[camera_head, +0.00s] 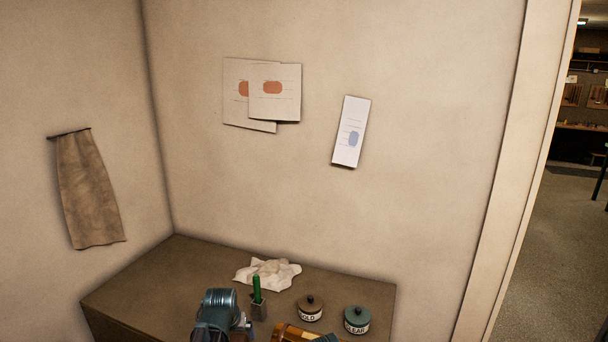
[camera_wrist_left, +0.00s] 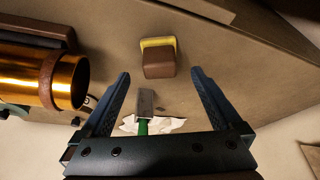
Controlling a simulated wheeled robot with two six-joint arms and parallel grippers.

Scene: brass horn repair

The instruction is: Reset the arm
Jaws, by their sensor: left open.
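My left gripper (camera_wrist_left: 160,74) is open in the left wrist view, its two dark fingers spread wide with nothing between them that it grips. Its arm shows at the bottom edge of the head view as a blue-grey wrist (camera_head: 218,303), low over the bench; the fingertips are not clear there. A brown and yellow block (camera_wrist_left: 158,58) shows beyond the fingertips, apart from them. My right gripper is not in view.
A crumpled white cloth (camera_head: 268,274) lies on the brown bench (camera_head: 150,285). Two lidded pots, brown (camera_head: 310,309) and green (camera_head: 357,320), stand at right. A brass tube (camera_wrist_left: 45,80) lies close by the left finger's side. Walls rise behind; the bench's left part is clear.

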